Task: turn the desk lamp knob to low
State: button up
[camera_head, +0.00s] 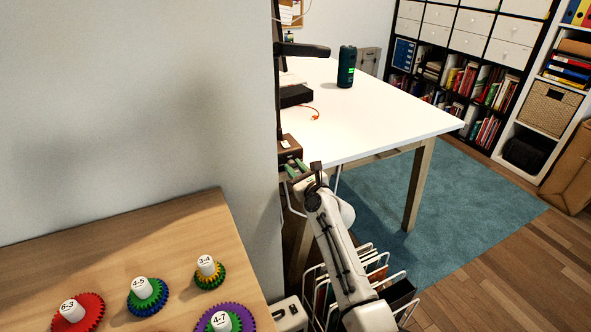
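The desk lamp has a dark upright post (278,95) beside the wall edge and a dark head (302,49) reaching right over the white desk. Its brown base (291,154) sits at the desk's near left corner. A small pale mark shows on the base, but I cannot make out the knob or its setting. My gripper (296,168) is just in front of the base, with its two green-tipped fingers apart and pointing at it. I cannot tell whether the fingertips touch the base or have anything between them.
The white desk (390,112) holds a dark can (347,67), a black box (295,95) and an orange cable (315,115). A wall corner (262,150) stands close left of my gripper. A wooden table (150,240) with several gears is at lower left. A wire rack (318,290) stands below.

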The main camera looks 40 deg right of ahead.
grip_shut()
